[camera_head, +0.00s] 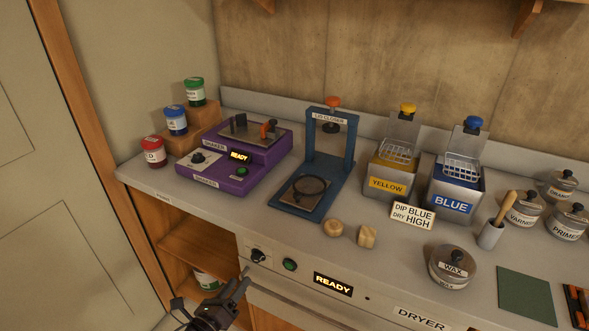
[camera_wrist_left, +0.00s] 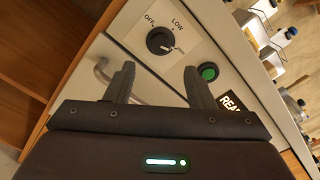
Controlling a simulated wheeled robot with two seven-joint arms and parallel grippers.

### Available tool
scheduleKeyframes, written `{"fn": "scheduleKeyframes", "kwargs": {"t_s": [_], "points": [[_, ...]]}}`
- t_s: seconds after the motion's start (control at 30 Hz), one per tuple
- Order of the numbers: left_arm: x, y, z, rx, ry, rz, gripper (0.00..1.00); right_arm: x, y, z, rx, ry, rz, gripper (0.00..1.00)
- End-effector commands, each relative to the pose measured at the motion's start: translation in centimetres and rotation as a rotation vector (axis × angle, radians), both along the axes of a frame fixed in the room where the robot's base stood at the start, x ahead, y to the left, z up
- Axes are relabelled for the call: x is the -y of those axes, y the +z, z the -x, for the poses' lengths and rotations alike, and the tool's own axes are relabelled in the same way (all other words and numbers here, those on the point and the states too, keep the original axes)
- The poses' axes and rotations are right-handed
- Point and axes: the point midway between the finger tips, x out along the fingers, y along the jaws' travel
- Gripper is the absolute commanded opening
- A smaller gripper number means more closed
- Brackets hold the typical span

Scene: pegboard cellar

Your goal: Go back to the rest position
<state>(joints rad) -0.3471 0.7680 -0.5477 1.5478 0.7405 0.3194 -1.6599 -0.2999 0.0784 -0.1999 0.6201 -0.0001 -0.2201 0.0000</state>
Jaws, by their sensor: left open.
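My left gripper (camera_head: 228,295) is low in front of the bench, near the dryer's front panel. Its two fingers are apart with nothing between them, as the left wrist view also shows (camera_wrist_left: 158,85). Past the fingertips are the dryer's black knob (camera_wrist_left: 160,41), marked OFF and LOW, and a green button (camera_wrist_left: 208,72). In the head view the knob (camera_head: 257,256) and green button (camera_head: 290,265) sit left of a lit READY display (camera_head: 333,285). I cannot tell whether the fingers touch the panel. My right gripper is not in view.
On the bench stand a purple shaker (camera_head: 225,165), a blue lid closer (camera_head: 322,165), a yellow tank (camera_head: 388,180), a blue tank (camera_head: 452,195) and a wax pot (camera_head: 452,267). Two wooden pieces (camera_head: 334,228) lie near the front. Open shelves (camera_head: 200,245) are below at left.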

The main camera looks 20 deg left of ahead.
Motion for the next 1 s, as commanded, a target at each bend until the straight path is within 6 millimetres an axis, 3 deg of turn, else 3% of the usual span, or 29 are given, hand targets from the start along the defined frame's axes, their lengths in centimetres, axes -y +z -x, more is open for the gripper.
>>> {"fn": "scheduleKeyframes", "kwargs": {"t_s": [0.13, 0.23, 0.37, 0.43, 0.57, 0.7, 0.83, 1.0], "points": [[-0.2, -0.5, 0.0, -0.013, 0.008, 0.015, 0.49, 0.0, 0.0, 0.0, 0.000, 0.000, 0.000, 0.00], [-1.0, -3.0, 0.3, -0.078, 0.049, 0.103, 0.49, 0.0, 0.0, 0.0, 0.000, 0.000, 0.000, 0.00], [-3.1, -10.2, 2.0, -0.256, 0.194, 0.367, 0.49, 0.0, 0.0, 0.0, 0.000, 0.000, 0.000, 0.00], [-3.9, -15.2, 4.1, -0.368, 0.311, 0.552, 0.49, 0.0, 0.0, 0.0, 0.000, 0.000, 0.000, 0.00], [-3.9, -23.6, 9.6, -0.544, 0.564, 0.892, 0.49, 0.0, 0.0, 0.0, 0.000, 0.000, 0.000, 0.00], [-1.5, -31.1, 17.0, -0.687, 0.871, 1.219, 0.49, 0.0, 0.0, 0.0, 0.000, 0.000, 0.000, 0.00], [2.5, -36.1, 24.3, -0.778, 1.169, 1.465, 0.49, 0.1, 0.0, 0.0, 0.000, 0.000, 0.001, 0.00], [7.5, -39.1, 31.5, -0.836, 1.480, 1.660, 0.49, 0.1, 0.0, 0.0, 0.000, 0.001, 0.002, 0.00]]}}
